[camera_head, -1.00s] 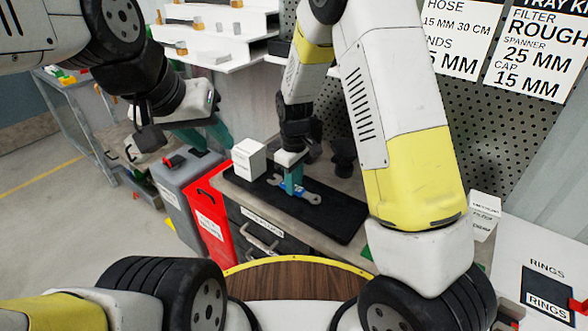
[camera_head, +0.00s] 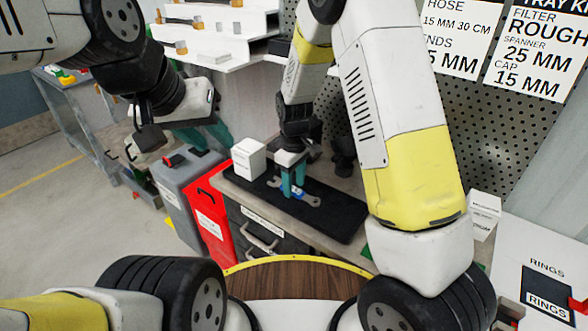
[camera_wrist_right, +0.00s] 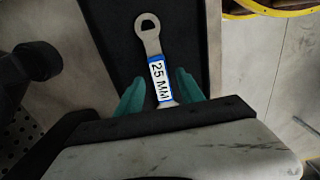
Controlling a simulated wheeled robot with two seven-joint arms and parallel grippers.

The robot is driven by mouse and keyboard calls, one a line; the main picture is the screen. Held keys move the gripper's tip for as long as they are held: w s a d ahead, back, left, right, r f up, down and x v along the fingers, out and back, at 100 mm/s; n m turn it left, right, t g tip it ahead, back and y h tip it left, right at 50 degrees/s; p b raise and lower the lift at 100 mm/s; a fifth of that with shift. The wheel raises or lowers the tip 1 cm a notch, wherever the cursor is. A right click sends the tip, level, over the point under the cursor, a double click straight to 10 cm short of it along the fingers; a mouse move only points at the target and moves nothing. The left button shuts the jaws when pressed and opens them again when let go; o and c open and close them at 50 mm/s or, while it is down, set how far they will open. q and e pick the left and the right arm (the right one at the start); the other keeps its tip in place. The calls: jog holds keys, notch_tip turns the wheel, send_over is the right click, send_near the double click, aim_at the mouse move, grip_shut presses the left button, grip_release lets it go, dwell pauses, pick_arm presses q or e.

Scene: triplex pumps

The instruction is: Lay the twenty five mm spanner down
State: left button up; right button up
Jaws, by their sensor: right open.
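The spanner (camera_head: 312,199) is silver with a blue-edged label and lies flat on a black mat (camera_head: 340,217) on the bench. In the right wrist view the spanner (camera_wrist_right: 149,40) shows its ring end and the label "25 MM"; its other end is hidden by my gripper body. My right gripper (camera_head: 293,190) points down over the spanner's middle. Its teal fingers (camera_wrist_right: 161,95) stand apart on either side of the label, with gaps, so it is open. My left gripper (camera_head: 222,132) is at the left, away from the bench top; its teal fingers show, partly hidden.
A white box (camera_head: 249,158) stands on the mat's left end, close to my right gripper. A red bin (camera_head: 210,212) and a grey bin (camera_head: 180,178) stand left of the bench. White shelves (camera_head: 215,40) and a perforated panel (camera_head: 505,150) are behind.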

aim_at(295, 189)
notch_tip(295, 189, up, 11)
jog(key=s+d+r+m+t+y, duration=0.1)
jog(key=s+d+r+m, duration=0.1)
jog(key=s+d+r, duration=0.3)
jog(key=s+d+r+m+t+y, duration=0.1)
jog(key=s+d+r+m, duration=0.15)
jog(key=r, duration=0.45)
jog(key=s+d+r+m+t, duration=0.2)
jog(key=s+d, duration=0.1)
jog(key=s, duration=0.3)
jog(key=s+d+r+m+t, duration=0.2)
jog(key=s+d+m, duration=0.1)
jog(key=s, duration=0.3)
jog(key=shift+d+r+m, duration=0.3)
jog(key=shift+d+m, duration=0.05)
jog(key=shift+d, duration=0.05)
jog(key=shift+s, duration=0.1)
jog(key=shift+c, duration=0.5)
